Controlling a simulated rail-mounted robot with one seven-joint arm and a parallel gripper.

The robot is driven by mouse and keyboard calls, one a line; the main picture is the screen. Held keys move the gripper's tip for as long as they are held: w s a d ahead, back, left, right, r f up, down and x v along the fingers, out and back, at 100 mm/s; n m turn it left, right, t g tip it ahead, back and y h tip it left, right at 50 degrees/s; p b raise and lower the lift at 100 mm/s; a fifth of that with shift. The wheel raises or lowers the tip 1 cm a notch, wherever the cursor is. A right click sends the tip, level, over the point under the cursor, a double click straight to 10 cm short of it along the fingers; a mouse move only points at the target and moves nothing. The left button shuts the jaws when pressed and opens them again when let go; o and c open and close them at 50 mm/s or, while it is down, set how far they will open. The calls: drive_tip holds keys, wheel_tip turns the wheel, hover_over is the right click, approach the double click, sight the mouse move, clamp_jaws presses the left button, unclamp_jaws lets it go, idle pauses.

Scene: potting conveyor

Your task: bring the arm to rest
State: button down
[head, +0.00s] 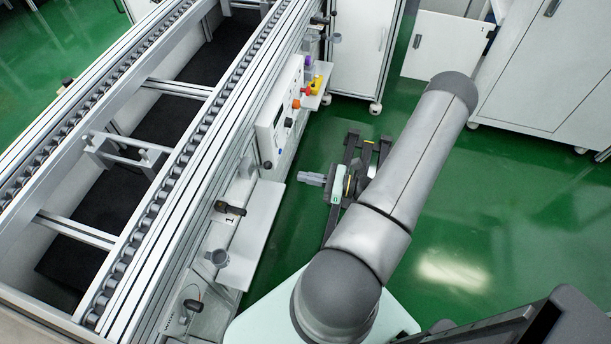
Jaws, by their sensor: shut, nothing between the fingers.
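My gripper (312,179) is at the left end of my arm, right of the conveyor and above the green floor. Its fingers are together with nothing visible between them, and they point left toward the conveyor's side. My arm (405,180) reaches up from the bottom middle, then folds back toward the gripper. Part of the wrist is hidden behind the arm link.
The roller conveyor (190,140) fills the left side. A white shelf (262,215) and a control box with coloured knobs (281,115) stick out from its side, close to my gripper. White cabinets (545,70) stand at the back. Green floor (530,210) is clear at right.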

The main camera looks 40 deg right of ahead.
drive_tip(key=s+a+r+n+g+p, duration=0.2)
drive_tip(key=a+r+n+g, duration=1.2)
drive_tip(key=r+n+g, duration=0.1)
drive_tip(key=s+a+r+n+h+p, duration=0.1)
drive_tip(key=s+a+r+n+h, duration=0.1)
drive_tip(key=r+n, duration=0.3)
drive_tip(key=s+a+r+n+h+p, duration=0.1)
drive_tip(key=s+a+r+n+h, duration=0.1)
drive_tip(key=r+n+h, duration=0.3)
drive_tip(key=s+a+r+n+t+h+p, duration=0.1)
drive_tip(key=s+a+r+n+h, duration=0.1)
drive_tip(key=s+r+n+h, duration=0.1)
wheel_tip(320, 180, up, 2)
drive_tip(key=shift+s+r+n+h, duration=0.3)
drive_tip(key=shift+n+h, duration=0.3)
drive_tip(key=shift+n, duration=0.4)
